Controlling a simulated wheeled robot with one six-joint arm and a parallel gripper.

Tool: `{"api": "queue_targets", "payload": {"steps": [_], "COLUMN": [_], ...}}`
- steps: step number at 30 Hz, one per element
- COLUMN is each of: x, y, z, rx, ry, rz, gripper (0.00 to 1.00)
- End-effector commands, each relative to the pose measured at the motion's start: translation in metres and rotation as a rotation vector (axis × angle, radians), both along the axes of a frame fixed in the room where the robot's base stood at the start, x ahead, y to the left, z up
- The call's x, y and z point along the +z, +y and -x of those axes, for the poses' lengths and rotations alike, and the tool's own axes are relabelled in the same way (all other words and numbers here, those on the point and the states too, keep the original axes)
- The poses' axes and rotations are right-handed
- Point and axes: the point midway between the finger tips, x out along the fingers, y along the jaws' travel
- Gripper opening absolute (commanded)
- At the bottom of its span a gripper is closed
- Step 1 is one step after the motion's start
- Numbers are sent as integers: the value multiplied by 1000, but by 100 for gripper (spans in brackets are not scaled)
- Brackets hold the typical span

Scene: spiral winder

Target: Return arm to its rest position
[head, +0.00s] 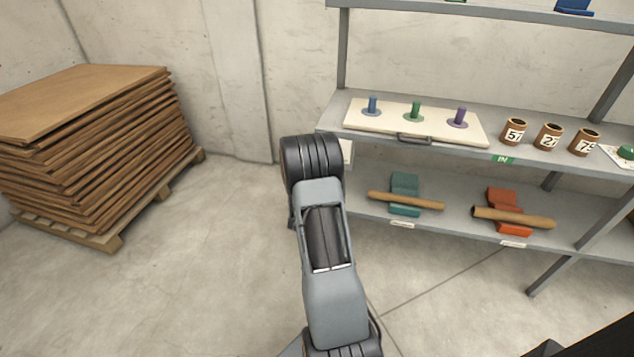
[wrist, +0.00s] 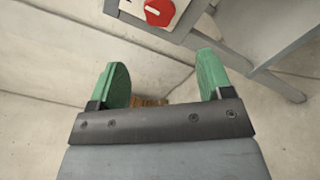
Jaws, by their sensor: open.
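My gripper (wrist: 162,85) shows in the wrist view with two green rounded fingers set wide apart. Nothing is between the fingers. Beyond them are pale concrete surfaces and part of a grey frame. In the head view my arm reaches up through the middle of the picture, left of the grey shelf unit (head: 335,126). My gripper itself is hidden in the head view.
A stack of brown sheets (head: 95,140) lies on a pallet (head: 120,238) at left. The shelves hold a pegged board (head: 365,125), several numbered cylinders (head: 514,132) and rolls on cradles (head: 405,201). A red knob (wrist: 159,12) is near the gripper. Floor left of my arm is clear.

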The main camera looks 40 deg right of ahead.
Motion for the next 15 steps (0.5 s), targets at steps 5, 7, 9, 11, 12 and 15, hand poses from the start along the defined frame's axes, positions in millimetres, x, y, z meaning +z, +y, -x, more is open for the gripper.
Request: {"api": "queue_targets", "payload": {"steps": [5, 7, 9, 11, 12, 15], "x": [0, 0, 0, 0, 0, 0], "y": [8, 9, 9, 9, 9, 8], "z": [5, 5, 6, 6, 6, 5], "rx": [1, 1, 1, 1, 0, 0], "ry": [0, 0, 0, 0, -1, -1], "rz": [1, 1, 1, 1, 1, 1], "gripper": [73, 73, 73, 73, 73, 73]}}
